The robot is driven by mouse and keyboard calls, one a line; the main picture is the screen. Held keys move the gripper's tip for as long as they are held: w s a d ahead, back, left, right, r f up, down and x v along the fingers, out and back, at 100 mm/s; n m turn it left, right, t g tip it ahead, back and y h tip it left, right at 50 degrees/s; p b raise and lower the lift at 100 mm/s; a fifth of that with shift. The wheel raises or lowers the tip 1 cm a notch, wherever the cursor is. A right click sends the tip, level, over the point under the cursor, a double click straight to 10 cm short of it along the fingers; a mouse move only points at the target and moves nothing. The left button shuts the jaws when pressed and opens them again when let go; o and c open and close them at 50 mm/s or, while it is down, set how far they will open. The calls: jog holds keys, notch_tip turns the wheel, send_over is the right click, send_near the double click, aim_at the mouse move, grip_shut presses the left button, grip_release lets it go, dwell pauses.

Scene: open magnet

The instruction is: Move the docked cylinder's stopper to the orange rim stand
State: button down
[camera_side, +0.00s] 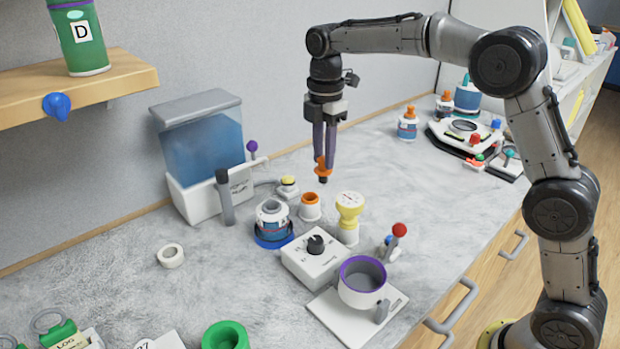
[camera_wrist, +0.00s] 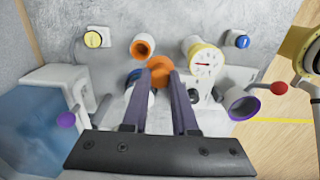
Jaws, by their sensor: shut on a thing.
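My gripper (camera_side: 324,158) is shut on the orange stopper (camera_side: 323,174), which has a dark lower tip, and holds it in the air. In the wrist view the orange stopper (camera_wrist: 160,68) sits between the fingertips of my gripper (camera_wrist: 161,70). The orange rim stand (camera_side: 310,206), a small white cup with an orange rim, stands on the bench below the stopper. It also shows in the wrist view (camera_wrist: 143,46), just above the stopper. The docked cylinder (camera_side: 272,220), white and dark blue with an open top, sits in a blue dock (camera_side: 273,240); my fingers mostly hide it in the wrist view.
A yellow-topped gauge (camera_side: 349,207) stands right of the stand. A white box with a black knob (camera_side: 315,250) and a purple-rimmed pot (camera_side: 362,280) are in front. A water tank (camera_side: 205,150) with a dark lever (camera_side: 225,197) stands left. The bench at front left is partly clear.

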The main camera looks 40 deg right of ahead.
jog(key=shift+w+a+f, duration=0.1)
jog(key=shift+w+f, duration=0.55)
jog(key=shift+f, duration=0.65)
jog(key=shift+w+f, duration=0.65)
jog(key=shift+f, duration=0.7)
jog(key=shift+w+a+f, duration=0.1)
jog(key=shift+w+f, duration=0.55)
jog(key=shift+f, duration=0.65)
jog(key=shift+f, duration=0.45)
jog(key=c, duration=0.7)
grip_release()
jog(key=shift+r, duration=0.1)
notch_tip(320, 180, up, 13)
jog(key=shift+f, duration=0.1)
jog(key=shift+d, duration=0.1)
